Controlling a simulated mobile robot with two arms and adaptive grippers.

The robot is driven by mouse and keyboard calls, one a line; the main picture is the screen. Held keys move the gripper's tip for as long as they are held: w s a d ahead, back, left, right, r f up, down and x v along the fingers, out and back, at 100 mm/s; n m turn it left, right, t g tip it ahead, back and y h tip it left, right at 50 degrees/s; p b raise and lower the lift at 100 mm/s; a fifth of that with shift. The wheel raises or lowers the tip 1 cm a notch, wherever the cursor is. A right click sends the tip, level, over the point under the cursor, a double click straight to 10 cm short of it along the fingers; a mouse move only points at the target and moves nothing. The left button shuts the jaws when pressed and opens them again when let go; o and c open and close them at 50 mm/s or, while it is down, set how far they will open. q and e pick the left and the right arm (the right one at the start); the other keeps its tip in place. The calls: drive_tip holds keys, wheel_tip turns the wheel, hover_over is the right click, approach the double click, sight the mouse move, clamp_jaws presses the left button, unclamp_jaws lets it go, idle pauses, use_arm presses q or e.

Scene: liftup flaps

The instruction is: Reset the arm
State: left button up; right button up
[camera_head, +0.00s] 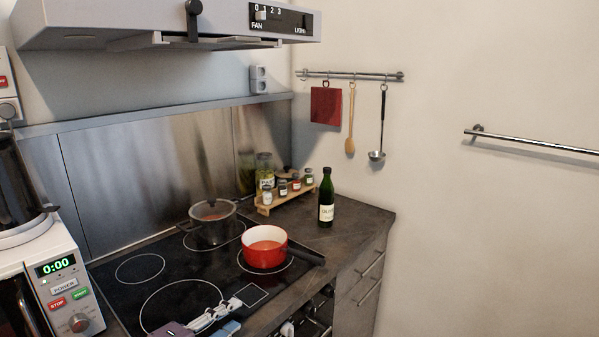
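My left gripper (236,303) shows at the bottom of the head view, above the front part of the black cooktop (140,292). Its pale fingers point right, towards a square marking on the glass. They are small and seen at a slant, so I cannot tell whether they are open or shut. I see nothing held in them. Most of my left arm is below the picture edge. I cannot make out my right gripper.
A red pot (264,256) and a grey lidded pan (212,230) stand on the cooktop. A dark bottle (326,205) and a spice rack (266,208) are behind. A microwave (75,311) is at left, a range hood (150,22) above. The right wall has a rail (540,143).

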use_arm(q)
drive_tip(key=s+f+m+g+y, duration=0.35)
drive_tip(key=s+f+m, duration=0.35)
drive_tip(key=s+f, duration=0.45)
drive_tip(key=s+a+f+m+g+y, duration=0.25)
drive_tip(key=s+f+m, duration=0.2)
drive_tip(key=s, duration=0.55)
drive_tip(key=s+a+f+m+g+y, duration=0.1)
drive_tip(key=s+a+f+m+g, duration=0.3)
drive_tip(key=s, duration=0.5)
wheel_tip(320, 180, down, 27)
drive_tip(key=s+d+g, duration=0.1)
drive_tip(key=s, duration=0.1)
drive_tip(key=s+a+f+g, duration=0.1)
drive_tip(key=s+a+f, duration=0.1)
drive_tip(key=s+f, duration=1.4)
drive_tip(key=shift+s+a+f+n+y, duration=0.3)
drive_tip(key=shift+s+a+n, duration=0.05)
drive_tip(key=shift+s, duration=0.2)
